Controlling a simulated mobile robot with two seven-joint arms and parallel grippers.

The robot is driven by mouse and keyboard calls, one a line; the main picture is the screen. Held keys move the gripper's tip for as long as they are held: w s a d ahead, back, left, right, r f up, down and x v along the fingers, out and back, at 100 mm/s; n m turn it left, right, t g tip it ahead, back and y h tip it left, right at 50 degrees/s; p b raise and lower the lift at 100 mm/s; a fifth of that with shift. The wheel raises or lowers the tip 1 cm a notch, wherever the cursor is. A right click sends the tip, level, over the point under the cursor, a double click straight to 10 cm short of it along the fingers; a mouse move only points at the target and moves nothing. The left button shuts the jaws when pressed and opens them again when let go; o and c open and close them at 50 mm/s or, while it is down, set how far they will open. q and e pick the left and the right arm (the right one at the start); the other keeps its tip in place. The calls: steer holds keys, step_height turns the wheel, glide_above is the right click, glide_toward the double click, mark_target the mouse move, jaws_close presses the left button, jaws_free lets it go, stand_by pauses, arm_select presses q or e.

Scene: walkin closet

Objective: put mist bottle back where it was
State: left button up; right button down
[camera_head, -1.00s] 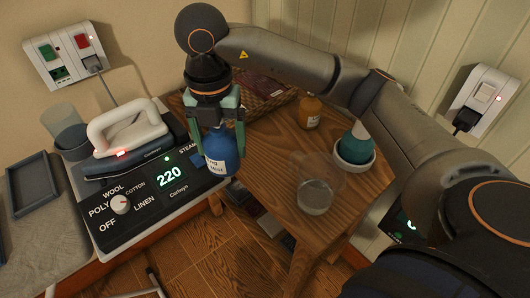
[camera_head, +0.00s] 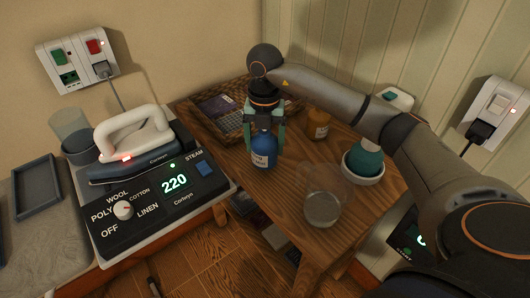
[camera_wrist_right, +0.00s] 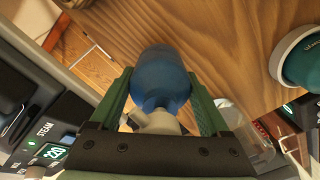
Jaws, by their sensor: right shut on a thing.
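The mist bottle (camera_head: 264,152) is blue with a white label and stands upright in my right gripper (camera_head: 264,140). The gripper points down and its green fingers are shut on the bottle's upper part. In the head view the bottle is over the left part of the wooden table (camera_head: 290,185); I cannot tell whether its base touches the wood. The right wrist view shows the blue bottle (camera_wrist_right: 162,75) between the fingers, with wood grain beyond it. My left gripper is not in view.
A clear glass (camera_head: 322,208), a teal bottle in a white bowl (camera_head: 350,172) and an amber bottle (camera_head: 318,124) stand on the table. A woven tray (camera_head: 205,125) lies at the back. Left is the ironing station (camera_head: 180,215) with an iron (camera_head: 135,145), its display reading 220.

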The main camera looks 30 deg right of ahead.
mark_target(265, 154)
steer(key=shift+f, duration=1.55)
steer(key=shift+f, duration=0.2)
jaws_free()
step_height(265, 154, up, 12)
steer(key=shift+r+p, duration=0.2)
steer(key=shift+p, duration=0.25)
